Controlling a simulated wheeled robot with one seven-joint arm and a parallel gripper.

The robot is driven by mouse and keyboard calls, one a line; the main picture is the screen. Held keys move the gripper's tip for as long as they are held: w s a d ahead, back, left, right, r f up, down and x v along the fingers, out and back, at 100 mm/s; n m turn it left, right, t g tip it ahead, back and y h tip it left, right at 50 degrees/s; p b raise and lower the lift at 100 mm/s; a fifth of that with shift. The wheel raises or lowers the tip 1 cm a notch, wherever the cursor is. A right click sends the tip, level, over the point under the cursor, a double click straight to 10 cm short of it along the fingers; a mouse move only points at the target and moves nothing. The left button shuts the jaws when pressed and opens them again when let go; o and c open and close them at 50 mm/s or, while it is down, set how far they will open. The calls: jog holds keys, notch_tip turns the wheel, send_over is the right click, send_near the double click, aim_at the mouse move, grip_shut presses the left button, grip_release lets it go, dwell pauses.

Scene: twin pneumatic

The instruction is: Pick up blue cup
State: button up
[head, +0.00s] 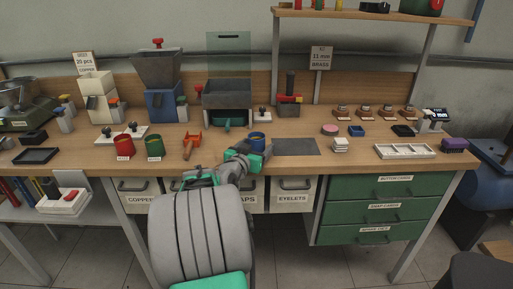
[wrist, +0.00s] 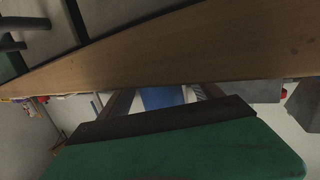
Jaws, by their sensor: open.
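The blue cup (head: 257,139) stands on the workbench in the head view, near the front edge and left of a dark grey mat. My gripper (head: 251,153) is open at the bench's front edge, right by the cup and partly covering its lower part. I cannot tell whether the cup is between the fingers or just beyond them. In the wrist view, a large green and black part of my gripper fills the bottom. A blue patch (wrist: 161,97) shows behind it; I cannot tell whether it is the cup.
A red cup (head: 123,146), a green cup (head: 154,147) and an orange-red tool (head: 191,145) stand to the left. The dark mat (head: 296,147) lies bare to the right. A white tray (head: 404,151) is farther right. The wooden bench edge (wrist: 150,62) crosses the wrist view.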

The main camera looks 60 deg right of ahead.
jog(key=shift+c, duration=0.4)
jog(key=c, duration=1.3)
jog(key=shift+c, duration=0.6)
jog(key=shift+r, duration=0.1)
